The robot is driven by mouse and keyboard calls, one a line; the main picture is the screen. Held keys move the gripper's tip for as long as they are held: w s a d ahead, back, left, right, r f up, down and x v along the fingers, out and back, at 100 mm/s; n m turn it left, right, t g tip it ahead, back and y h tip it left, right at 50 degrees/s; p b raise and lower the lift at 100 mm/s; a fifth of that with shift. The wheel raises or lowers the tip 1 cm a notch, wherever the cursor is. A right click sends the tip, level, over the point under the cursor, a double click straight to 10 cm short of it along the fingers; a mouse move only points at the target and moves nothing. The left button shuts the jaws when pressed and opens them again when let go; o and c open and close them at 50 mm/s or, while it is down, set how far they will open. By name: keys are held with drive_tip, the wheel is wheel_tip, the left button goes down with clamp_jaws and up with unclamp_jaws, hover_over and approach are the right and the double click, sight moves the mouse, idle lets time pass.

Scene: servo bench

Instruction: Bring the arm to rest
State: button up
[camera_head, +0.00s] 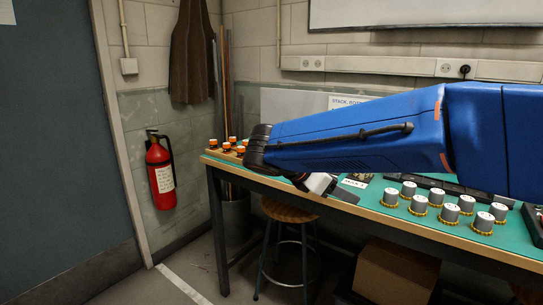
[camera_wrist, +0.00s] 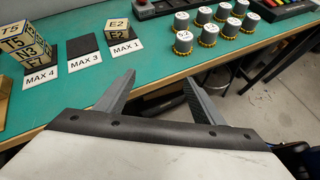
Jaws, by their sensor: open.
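My blue arm reaches across the head view from the right, over the front of the bench. My gripper shows in the wrist view (camera_wrist: 158,98) with its two dark fingers spread apart and nothing between them. It is at the front edge of the green-topped bench (camera_wrist: 146,66).
Several silver cylinders with gold bases (camera_head: 450,212) stand on the bench. Block stacks (camera_wrist: 37,49) and an E2 block (camera_wrist: 118,29) stand by MAX labels. A stool (camera_head: 288,212) and a cardboard box (camera_head: 395,272) are below. A fire extinguisher (camera_head: 160,176) hangs on the wall.

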drive_tip(key=s+d+f+m+g+y, duration=0.1)
drive_tip(key=s+d+f+m+y, duration=0.2)
drive_tip(key=s+d+f+m, duration=0.25)
drive_tip(key=s+d+f+m+g+y, duration=0.2)
drive_tip(key=s+d+m, duration=0.2)
drive_tip(key=s+d, duration=0.3)
drive_tip(key=s+a+f+m+t+y, duration=0.1)
drive_tip(key=s+f+m+t+y, duration=0.1)
drive_tip(key=s+f+m+y, duration=0.3)
drive_tip(key=s+f+m, duration=0.3)
drive_tip(key=s+m, duration=0.4)
drive_tip(key=s, duration=0.1)
